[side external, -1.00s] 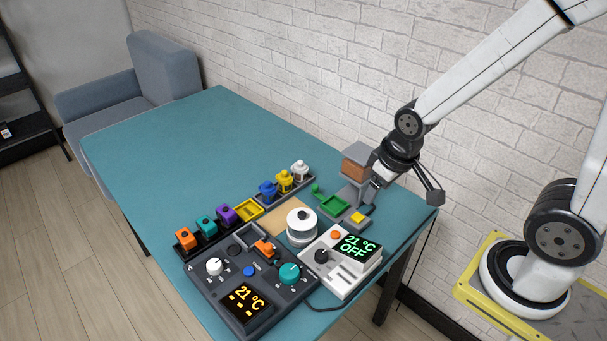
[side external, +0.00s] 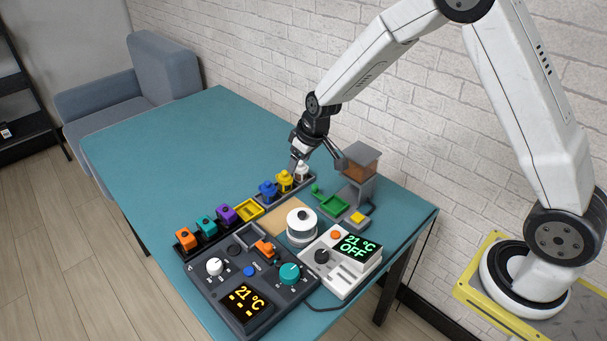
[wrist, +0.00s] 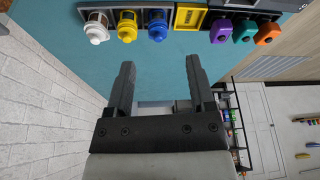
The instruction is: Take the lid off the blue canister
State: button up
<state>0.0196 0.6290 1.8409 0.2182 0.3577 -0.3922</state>
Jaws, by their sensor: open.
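The blue canister (side external: 268,191) stands upright in a dark rack, left of a yellow canister (side external: 285,182) and a white canister (side external: 301,172). It has a blue lid with a small knob, and the lid is on. The canister also shows in the wrist view (wrist: 157,28), at the top beyond my fingertips. My gripper (wrist: 160,62) is open, with nothing between its fingers. In the side view my gripper (side external: 318,168) hangs near the white canister, to the right of the blue one. One finger overlaps the white canister; I cannot tell whether they touch.
A brown-windowed dispenser (side external: 361,165) stands right of my gripper. Control panels fill the front; the back left of the table (side external: 180,140) is clear.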

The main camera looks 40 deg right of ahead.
jog(key=n, duration=0.1)
send_near(269, 182)
jog(key=shift+d+f+t, duration=0.15)
jog(key=shift+f+t, duration=0.15)
jog(key=shift+f, duration=0.5)
jog(key=shift+f, duration=0.1)
jog(key=shift+x, duration=1.2)
jog(key=shift+a+x, duration=0.15)
jog(key=shift+x, duration=1.15)
jog(key=shift+a+x, duration=0.15)
jog(key=shift+x, duration=1.15)
jog(key=shift+w, duration=0.1)
grip_shut()
